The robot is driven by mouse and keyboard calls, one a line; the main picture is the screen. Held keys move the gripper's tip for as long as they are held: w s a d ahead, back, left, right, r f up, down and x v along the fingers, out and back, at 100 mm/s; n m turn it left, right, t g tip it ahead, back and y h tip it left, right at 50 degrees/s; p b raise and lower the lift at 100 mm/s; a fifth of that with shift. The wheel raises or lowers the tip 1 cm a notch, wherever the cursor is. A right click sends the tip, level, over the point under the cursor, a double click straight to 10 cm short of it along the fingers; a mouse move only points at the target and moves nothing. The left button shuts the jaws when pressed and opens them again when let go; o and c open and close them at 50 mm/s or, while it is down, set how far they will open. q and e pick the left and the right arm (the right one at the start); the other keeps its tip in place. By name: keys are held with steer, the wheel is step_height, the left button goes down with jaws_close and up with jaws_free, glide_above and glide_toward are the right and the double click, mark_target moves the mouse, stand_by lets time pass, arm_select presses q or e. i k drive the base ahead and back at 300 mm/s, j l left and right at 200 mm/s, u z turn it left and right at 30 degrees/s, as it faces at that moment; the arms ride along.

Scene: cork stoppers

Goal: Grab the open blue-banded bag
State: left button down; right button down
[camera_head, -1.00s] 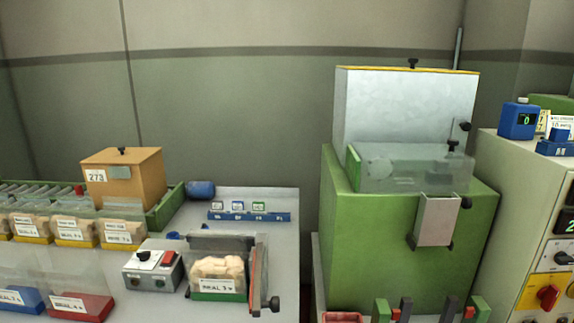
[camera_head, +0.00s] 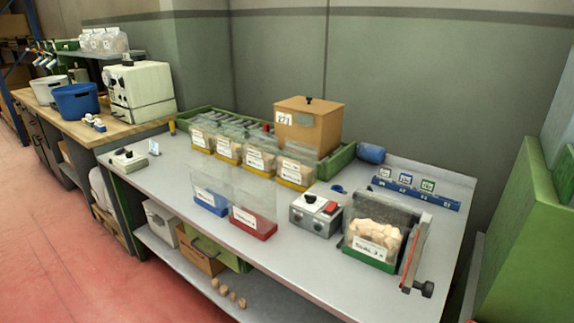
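The blue-banded bag (camera_head: 210,204) stands upright on the grey worktop, left of the middle. It is clear, has a white label above the blue band at its base, and looks empty. Whether its top is open is too small to tell. A similar clear bag with a red band (camera_head: 252,228) stands close beside it on the right. Neither of my grippers is in view.
Several filled yellow-banded bags (camera_head: 230,151) stand behind, before a green tray holding a wooden box (camera_head: 308,123). Right are a grey switch box (camera_head: 315,215) and a green-banded bag of corks (camera_head: 373,240) at a sealer. The worktop's left part is mostly clear.

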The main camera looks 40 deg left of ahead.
mark_target(208, 190)
steer(key=u, duration=1.6)
steer(key=i+j+z, duration=0.15)
steer(key=z, duration=0.6)
steer(key=i+j+z, duration=0.2)
steer(key=j, duration=0.15)
steer(key=i+j+z, duration=0.2)
steer(key=j, duration=0.15)
steer(key=j+z, duration=0.2)
steer(key=j, duration=0.2)
steer(key=j+z, duration=0.2)
steer(key=j, duration=0.2)
steer(key=i, duration=0.05)
